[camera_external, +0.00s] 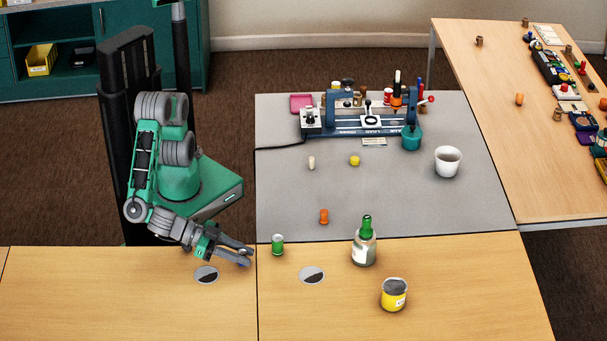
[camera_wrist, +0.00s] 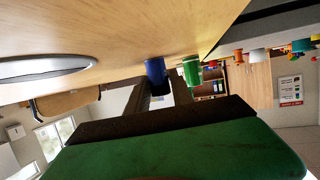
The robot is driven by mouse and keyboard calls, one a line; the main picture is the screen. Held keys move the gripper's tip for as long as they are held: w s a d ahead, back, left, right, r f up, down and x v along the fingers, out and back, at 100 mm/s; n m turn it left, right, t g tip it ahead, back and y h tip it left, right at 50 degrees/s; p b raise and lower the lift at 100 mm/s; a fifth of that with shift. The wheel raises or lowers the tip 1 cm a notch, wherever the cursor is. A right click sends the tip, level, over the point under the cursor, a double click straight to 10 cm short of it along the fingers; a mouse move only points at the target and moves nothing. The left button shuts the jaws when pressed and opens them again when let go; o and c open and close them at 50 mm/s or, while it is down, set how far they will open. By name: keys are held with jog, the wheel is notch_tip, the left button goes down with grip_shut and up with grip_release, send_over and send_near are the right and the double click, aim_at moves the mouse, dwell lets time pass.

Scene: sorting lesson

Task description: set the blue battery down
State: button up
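The blue battery (camera_wrist: 156,76) shows in the wrist view between the fingertips of my gripper (camera_wrist: 161,88). The fingers are a battery's width apart and look closed on it. Its far end is at or close to the wooden tabletop; I see no clear gap. In the external view my gripper (camera_external: 246,256) is low over the wooden table, between a grey-and-black disc and a green battery. The blue battery is hard to make out there among the fingers.
The green battery (camera_external: 278,244) stands just right of my gripper. Flat round discs lie at left (camera_external: 206,275) and right (camera_external: 312,275). A bottle (camera_external: 364,250) and a yellow can (camera_external: 394,295) stand further right. The front-left wood is clear.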

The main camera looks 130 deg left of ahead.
jog(key=o, duration=0.3)
jog(key=shift+o, duration=0.2)
jog(key=shift+r+p, duration=0.3)
jog(key=p+v, duration=0.2)
jog(key=v, duration=0.9)
jog(key=shift+d+r, duration=0.1)
jog(key=shift+r, duration=0.05)
jog(key=shift+s+d+p, duration=0.2)
jog(key=shift+s+p, duration=0.2)
